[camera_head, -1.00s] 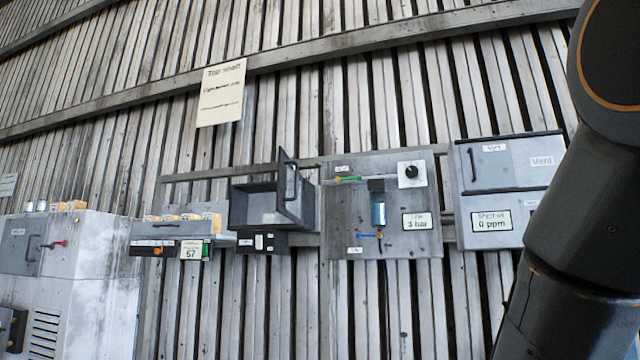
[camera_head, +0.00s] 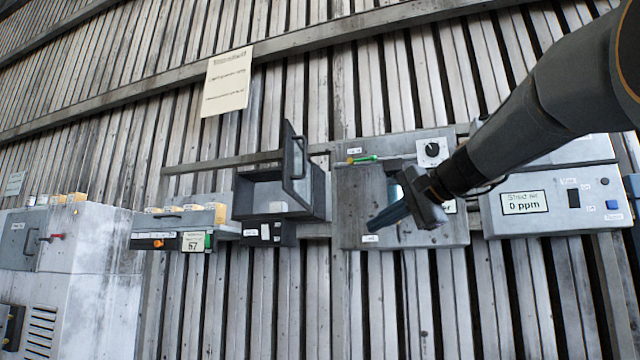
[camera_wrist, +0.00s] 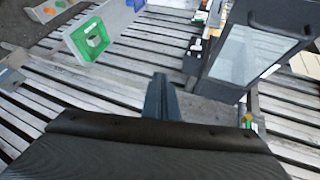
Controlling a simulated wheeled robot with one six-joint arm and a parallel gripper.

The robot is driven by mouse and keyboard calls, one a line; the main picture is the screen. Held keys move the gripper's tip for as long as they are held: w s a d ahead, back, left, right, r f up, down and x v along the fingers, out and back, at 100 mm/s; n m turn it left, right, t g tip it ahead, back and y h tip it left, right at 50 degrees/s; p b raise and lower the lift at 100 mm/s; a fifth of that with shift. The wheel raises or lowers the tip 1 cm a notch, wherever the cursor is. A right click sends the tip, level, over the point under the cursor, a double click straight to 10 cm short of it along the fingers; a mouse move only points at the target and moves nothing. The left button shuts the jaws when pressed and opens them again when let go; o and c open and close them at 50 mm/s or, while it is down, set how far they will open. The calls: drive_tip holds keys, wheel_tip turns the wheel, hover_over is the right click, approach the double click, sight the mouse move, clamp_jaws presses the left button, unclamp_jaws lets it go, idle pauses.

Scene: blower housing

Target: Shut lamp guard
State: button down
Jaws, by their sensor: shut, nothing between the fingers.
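I take the lamp guard to be the hinged dark door (camera_head: 295,163) with a handle, on the dark open-fronted box (camera_head: 250,207) at mid-wall; no label confirms this. The door stands swung open at the box's right side. A pale item sits inside the box. My gripper (camera_head: 376,226) is shut and empty, to the right of the box and apart from the door, in front of the grey gauge panel. In the wrist view the shut fingers (camera_wrist: 161,90) point up the middle. A dark-framed pane (camera_wrist: 250,55) at upper right may be the door.
The grey gauge panel (camera_head: 355,205) with a dial is partly hidden behind my arm. The "0 ppm" unit (camera_head: 550,205) is at right. A shelf unit (camera_head: 170,225) with several yellow blocks is left of the box. A grey cabinet (camera_head: 95,260) stands far left.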

drive_tip(key=s+a+r+n+t+y, duration=0.1)
drive_tip(key=s+r+y, duration=0.15)
drive_tip(key=r, duration=0.65)
drive_tip(key=s+a+r+y, duration=0.1)
drive_tip(key=s+r+y, duration=0.15)
drive_tip(key=r, duration=0.55)
drive_tip(key=w+a+h+p, duration=0.1)
drive_tip(key=w+a+p, duration=0.4)
drive_tip(key=a, duration=0.6)
drive_tip(key=shift+w+a+r, duration=0.2)
drive_tip(key=shift+w+r, duration=0.05)
drive_tip(key=shift+w, duration=0.5)
drive_tip(key=shift+a, duration=0.1)
